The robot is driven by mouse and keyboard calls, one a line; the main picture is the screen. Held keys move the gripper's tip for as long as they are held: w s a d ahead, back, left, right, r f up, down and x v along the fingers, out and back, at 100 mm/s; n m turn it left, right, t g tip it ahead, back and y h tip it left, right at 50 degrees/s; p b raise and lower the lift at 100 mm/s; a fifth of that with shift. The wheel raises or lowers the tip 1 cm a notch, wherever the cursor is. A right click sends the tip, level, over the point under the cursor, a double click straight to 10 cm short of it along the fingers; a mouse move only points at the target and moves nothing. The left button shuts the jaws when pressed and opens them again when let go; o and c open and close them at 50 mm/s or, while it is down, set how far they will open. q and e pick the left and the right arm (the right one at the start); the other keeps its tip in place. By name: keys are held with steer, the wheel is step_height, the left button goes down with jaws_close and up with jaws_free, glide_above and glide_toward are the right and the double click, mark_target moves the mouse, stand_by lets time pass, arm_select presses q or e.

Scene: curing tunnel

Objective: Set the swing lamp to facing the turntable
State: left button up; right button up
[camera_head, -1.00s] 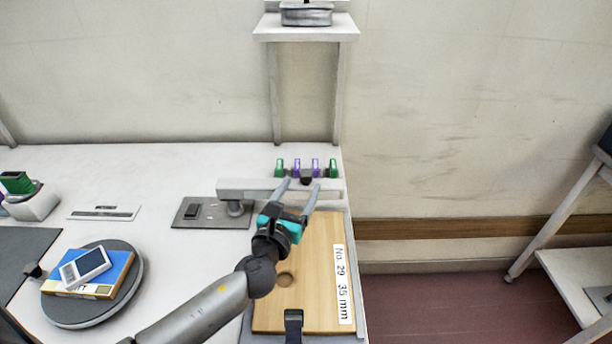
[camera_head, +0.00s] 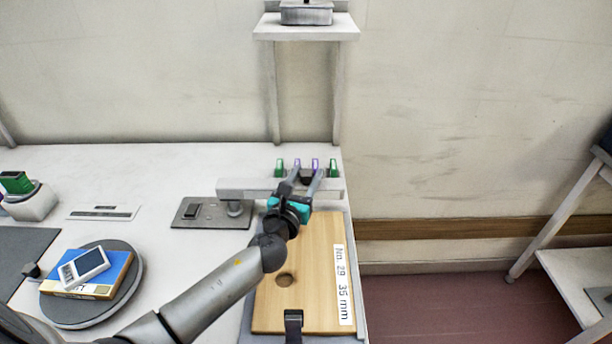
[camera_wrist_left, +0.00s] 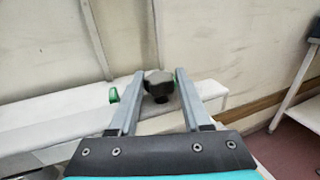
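The swing lamp has a long white arm (camera_head: 250,187) on a short post over a grey base plate (camera_head: 222,218). The arm lies left to right across the back right of the table, with a dark knob (camera_head: 306,177) near its right end. The turntable (camera_head: 130,297) is a dark grey disc at the front left. My left gripper (camera_head: 308,173) is open, its fingers on either side of the knob. In the left wrist view the knob (camera_wrist_left: 158,84) sits between the fingertips, with narrow gaps. My right gripper is not in view.
A blue box (camera_head: 112,277) and a handheld meter (camera_head: 84,265) lie on the turntable. Several green and purple clips (camera_head: 279,167) stand behind the lamp arm. A wooden board (camera_head: 315,285) lies below my gripper. A shelf (camera_head: 305,30) is above.

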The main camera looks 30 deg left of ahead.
arm_select(q)
jaws_close()
stand_by(1.0)
